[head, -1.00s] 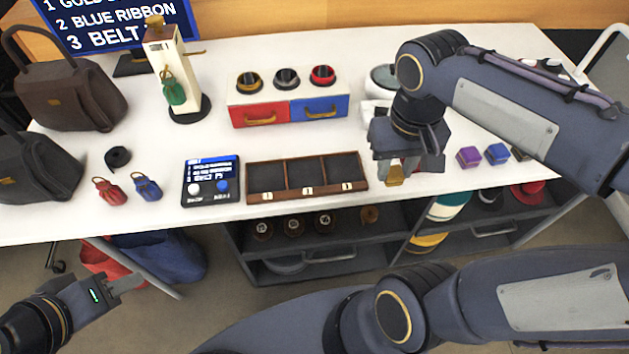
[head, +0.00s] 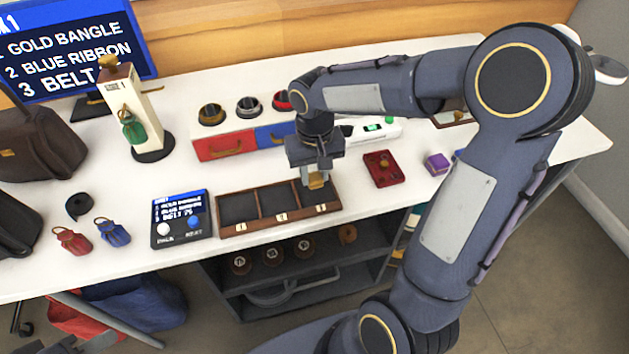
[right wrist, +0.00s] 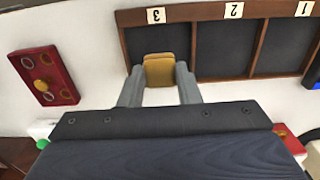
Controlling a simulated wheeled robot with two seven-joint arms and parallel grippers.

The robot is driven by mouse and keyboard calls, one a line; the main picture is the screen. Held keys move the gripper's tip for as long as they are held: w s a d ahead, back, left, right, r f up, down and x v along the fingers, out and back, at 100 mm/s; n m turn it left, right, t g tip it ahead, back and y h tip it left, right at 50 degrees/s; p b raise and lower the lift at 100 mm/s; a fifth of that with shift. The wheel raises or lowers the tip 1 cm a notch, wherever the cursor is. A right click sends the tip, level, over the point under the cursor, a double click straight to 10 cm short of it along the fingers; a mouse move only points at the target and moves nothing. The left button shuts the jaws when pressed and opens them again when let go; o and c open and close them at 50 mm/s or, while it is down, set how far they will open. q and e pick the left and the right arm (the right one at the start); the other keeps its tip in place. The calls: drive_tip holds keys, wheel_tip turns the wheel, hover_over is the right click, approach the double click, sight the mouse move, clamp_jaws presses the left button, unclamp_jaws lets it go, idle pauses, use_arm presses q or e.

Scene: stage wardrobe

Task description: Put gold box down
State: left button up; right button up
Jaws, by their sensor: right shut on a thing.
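My right gripper (head: 314,178) is shut on the small gold box (head: 317,182). In the right wrist view the gold box (right wrist: 159,71) sits between the two grey fingers (right wrist: 159,88). The dark brown tray (head: 261,223) has three compartments, labelled 1, 2 and 3. The gripper and box are over the compartment labelled 3, at the tray's right end. In the right wrist view the box overlaps the edge of that compartment (right wrist: 158,38); its height above the tray is hard to tell. Compartments 1 and 2 look empty. My left gripper is not seen now.
A red plate (head: 383,169) with a gold knob lies right of the tray, with a purple box (head: 436,163) beyond. A button console (head: 181,219) stands left. Red and blue drawers (head: 224,146) stand behind. Red (head: 72,241) and blue (head: 112,233) tagged pouches lie further left.

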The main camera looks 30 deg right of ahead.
sight(315, 176)
wheel_tip(315, 176, down, 3)
drive_tip(key=shift+w+f, duration=0.1)
drive_tip(key=shift+b, duration=0.35)
drive_tip(key=shift+f, duration=0.2)
drive_tip(key=o, duration=1)
drive_tip(key=shift+c, duration=0.2)
